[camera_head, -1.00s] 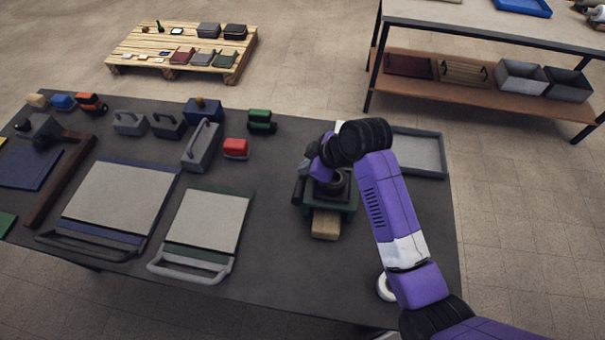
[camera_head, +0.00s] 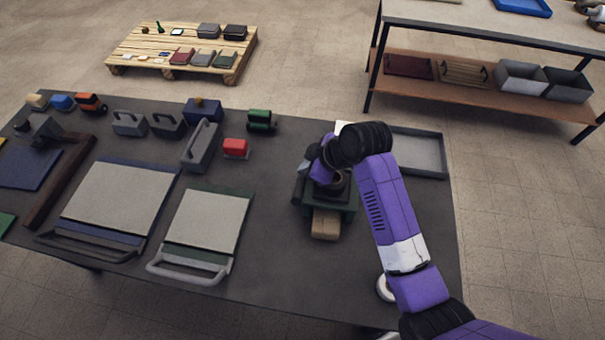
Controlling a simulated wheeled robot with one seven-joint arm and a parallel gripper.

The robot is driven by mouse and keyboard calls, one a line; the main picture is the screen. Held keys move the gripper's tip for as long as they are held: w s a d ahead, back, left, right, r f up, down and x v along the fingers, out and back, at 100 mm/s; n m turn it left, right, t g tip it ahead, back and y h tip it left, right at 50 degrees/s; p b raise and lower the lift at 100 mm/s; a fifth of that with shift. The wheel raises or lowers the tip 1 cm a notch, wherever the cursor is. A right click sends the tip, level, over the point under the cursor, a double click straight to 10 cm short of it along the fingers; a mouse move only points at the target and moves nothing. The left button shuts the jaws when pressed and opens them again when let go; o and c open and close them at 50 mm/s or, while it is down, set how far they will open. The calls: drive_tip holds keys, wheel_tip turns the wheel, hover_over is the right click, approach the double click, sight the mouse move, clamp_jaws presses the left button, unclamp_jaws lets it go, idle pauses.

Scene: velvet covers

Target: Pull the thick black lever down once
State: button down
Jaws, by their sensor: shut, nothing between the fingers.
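A green press-like fixture (camera_head: 342,207) stands near the right part of the dark table, with a pale wooden block (camera_head: 325,224) at its front. My purple arm reaches over it from the lower right. My gripper (camera_head: 331,184) is at the top of this fixture, pointing down, shut and holding nothing; its fingertips are mostly hidden by my wrist and the fixture. A thick dark bar (camera_head: 299,187) shows at the left of the fixture, close beside my gripper. It may be the black lever, and I cannot tell whether my gripper touches it.
A grey tray (camera_head: 443,158) lies behind my arm at the right. Two flat pale-topped devices with handles, a red block (camera_head: 235,148) and a green block (camera_head: 261,120) are to the left. A white round thing (camera_head: 386,288) sits near the front edge, by my arm. Table around the fixture's front is clear.

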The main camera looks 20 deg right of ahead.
sight(303, 180)
drive_tip(key=shift+s+a+f+g+b, duration=0.15)
drive_tip(key=shift+s+a+f, duration=0.2)
drive_tip(key=shift+f, duration=0.3)
drive_tip(key=shift+s+a+f+g+b, duration=0.15)
drive_tip(key=shift+s+a+f, duration=0.15)
drive_tip(key=shift+f, duration=0.3)
idle(0.3)
drive_tip(key=shift+r, duration=0.1)
drive_tip(key=shift+w+d+r+p, duration=0.1)
drive_tip(key=shift+d+r+p, duration=0.1)
drive_tip(key=shift+r+p, duration=0.85)
drive_tip(key=shift+d, duration=0.1)
drive_tip(key=r+p, duration=0.1)
drive_tip(key=w+d+r+p, duration=0.1)
drive_tip(key=r, duration=0.1)
drive_tip(key=w+r+p, duration=0.1)
drive_tip(key=r, duration=0.1)
drive_tip(key=shift+d+p, duration=0.25)
drive_tip(key=shift+p, duration=0.05)
drive_tip(key=shift+r, duration=0.1)
idle(0.4)
